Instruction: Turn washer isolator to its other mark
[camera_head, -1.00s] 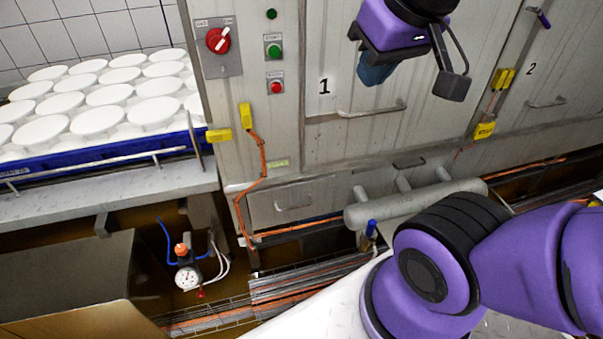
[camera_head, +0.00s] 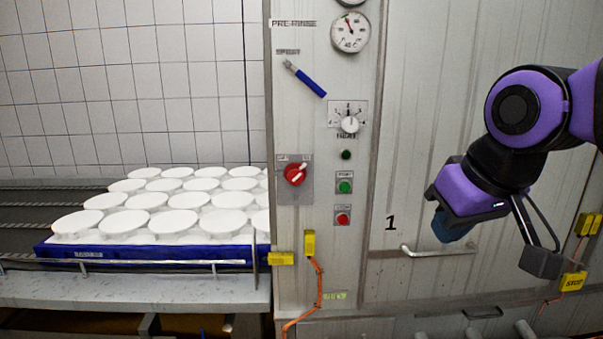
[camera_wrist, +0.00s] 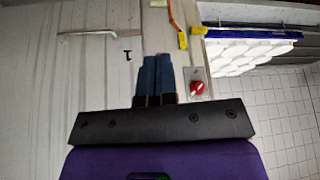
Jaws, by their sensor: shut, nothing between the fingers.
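The washer isolator is a red rotary knob (camera_head: 294,174) on a grey plate on the washer's front panel, left of the green and red buttons. Its white pointer slants up to the right. It also shows as a red knob (camera_wrist: 197,88) in the wrist view, just right of my fingertips. My gripper (camera_head: 455,232) hangs in front of door 1, well to the right of the knob. In the wrist view its blue fingers (camera_wrist: 158,78) are together with nothing between them, apart from the knob.
A blue tray (camera_head: 150,254) of white moulds stands on the conveyor left of the panel. A horizontal door handle (camera_head: 437,252) is near my gripper. A blue-handled lever (camera_head: 306,80), a white dial (camera_head: 350,124) and yellow switch blocks (camera_head: 309,243) surround the knob.

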